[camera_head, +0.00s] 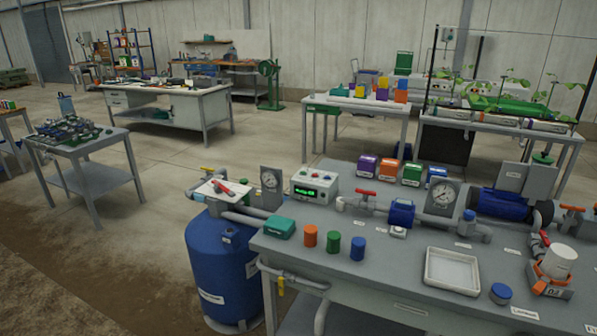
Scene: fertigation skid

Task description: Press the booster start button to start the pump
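I cannot make out for certain which part is the booster start button. A white control box (315,186) with a lit green display and small coloured buttons on its top stands at the back left of the skid table. A small pale box (398,231) sits in front of a blue pump-like body (402,212). A larger blue motor-like cylinder (500,204) lies at the back right, with a grey box (512,176) behind it. Labels are too small to read. Neither of my grippers shows in this view.
The grey skid table (395,275) carries orange, green and blue cylinders, gauges, red-handled valves, a white tray (453,271) and a white cup (560,261) in an orange holder. A blue tank (222,268) stands at its left. Open floor lies farther left.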

